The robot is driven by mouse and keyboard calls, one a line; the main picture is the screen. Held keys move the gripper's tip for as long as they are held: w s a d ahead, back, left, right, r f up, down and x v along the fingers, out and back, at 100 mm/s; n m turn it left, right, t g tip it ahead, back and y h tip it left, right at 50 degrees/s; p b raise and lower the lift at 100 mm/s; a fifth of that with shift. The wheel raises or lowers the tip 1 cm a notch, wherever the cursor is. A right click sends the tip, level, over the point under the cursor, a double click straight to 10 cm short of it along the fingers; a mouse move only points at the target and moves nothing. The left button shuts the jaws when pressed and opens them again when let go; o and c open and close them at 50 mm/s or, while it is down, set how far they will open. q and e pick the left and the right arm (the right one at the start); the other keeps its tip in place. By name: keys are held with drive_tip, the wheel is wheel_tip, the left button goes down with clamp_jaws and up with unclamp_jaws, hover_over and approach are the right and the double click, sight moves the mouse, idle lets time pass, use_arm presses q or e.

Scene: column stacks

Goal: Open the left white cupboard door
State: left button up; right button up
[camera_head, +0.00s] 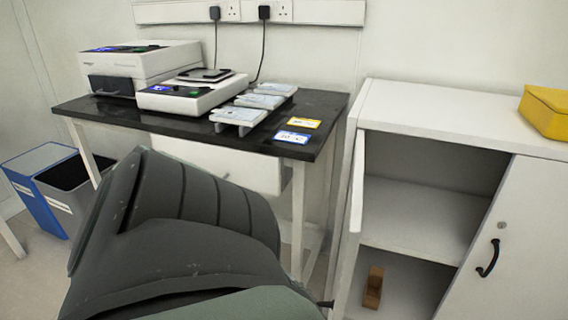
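The white cupboard (415,105) stands at the right. Its left door (349,230) is open, swung out towards me and seen nearly edge-on. The compartment behind it shows a shelf (420,212) and a small brown wooden block (373,288) on the floor of the cupboard. A small dark piece beside the door's lower edge may be its handle; I cannot tell. The right door (520,240) is shut, with a black curved handle (488,258) and a lock. A large dark grey link of my arm fills the lower left foreground. Neither of my grippers shows.
A black-topped table (330,108) holds a white machine (140,65), a scale (190,93) and several small trays. A yellow box (546,112) sits on the cupboard.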

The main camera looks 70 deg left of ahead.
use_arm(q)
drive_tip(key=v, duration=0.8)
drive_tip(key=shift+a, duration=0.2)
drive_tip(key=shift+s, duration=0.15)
